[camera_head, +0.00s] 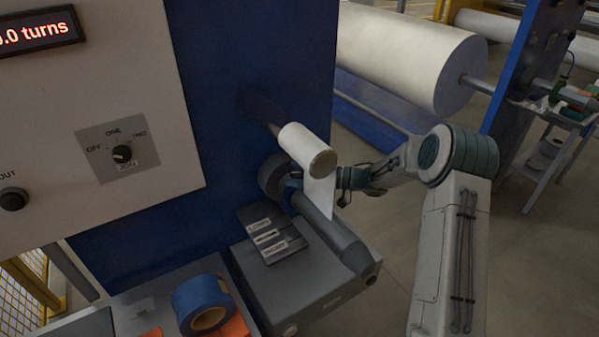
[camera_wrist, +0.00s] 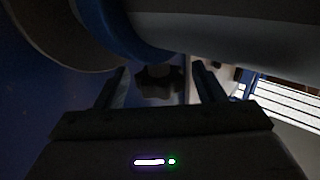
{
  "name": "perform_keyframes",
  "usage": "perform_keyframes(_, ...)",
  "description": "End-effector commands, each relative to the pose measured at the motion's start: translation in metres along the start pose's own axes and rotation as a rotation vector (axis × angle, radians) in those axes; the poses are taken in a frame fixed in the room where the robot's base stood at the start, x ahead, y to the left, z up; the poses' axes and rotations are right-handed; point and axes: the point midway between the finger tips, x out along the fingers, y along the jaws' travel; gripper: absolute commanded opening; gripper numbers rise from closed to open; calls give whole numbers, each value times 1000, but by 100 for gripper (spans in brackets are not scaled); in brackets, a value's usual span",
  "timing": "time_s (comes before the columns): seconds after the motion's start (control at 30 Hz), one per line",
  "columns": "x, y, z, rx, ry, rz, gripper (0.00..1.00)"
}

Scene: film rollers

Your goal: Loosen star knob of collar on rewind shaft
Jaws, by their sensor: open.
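The grey rewind shaft (camera_head: 335,235) juts out from the blue machine panel below a small white roll. A blue collar (camera_head: 291,186) sits near its inner end, against a grey disc (camera_head: 271,173); it is partly hidden by the film. In the wrist view the collar (camera_wrist: 103,28) curves across the top. A dark star knob (camera_wrist: 160,78) shows below it. My gripper (camera_wrist: 160,82) is open, with one finger on each side of the knob; contact cannot be told in the dark picture. In the head view my gripper (camera_head: 344,184) is right of the collar, beside the hanging film.
The white roll (camera_head: 305,148) with its film strip hangs close to my gripper. A blue tape roll (camera_head: 203,303) lies at lower left. A display (camera_head: 38,33) reads ".0 turns", cut off at left.

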Motion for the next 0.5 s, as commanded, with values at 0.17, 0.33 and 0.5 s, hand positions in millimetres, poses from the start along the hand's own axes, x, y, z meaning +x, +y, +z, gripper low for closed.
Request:
perform_keyframes(0.17, 0, 0, 0, 0, 0, 0, 60)
perform_keyframes(0.33, 0, 0, 0, 0, 0, 0, 18)
perform_keyframes(0.5, 0, 0, 0, -1, 1, -5, 18)
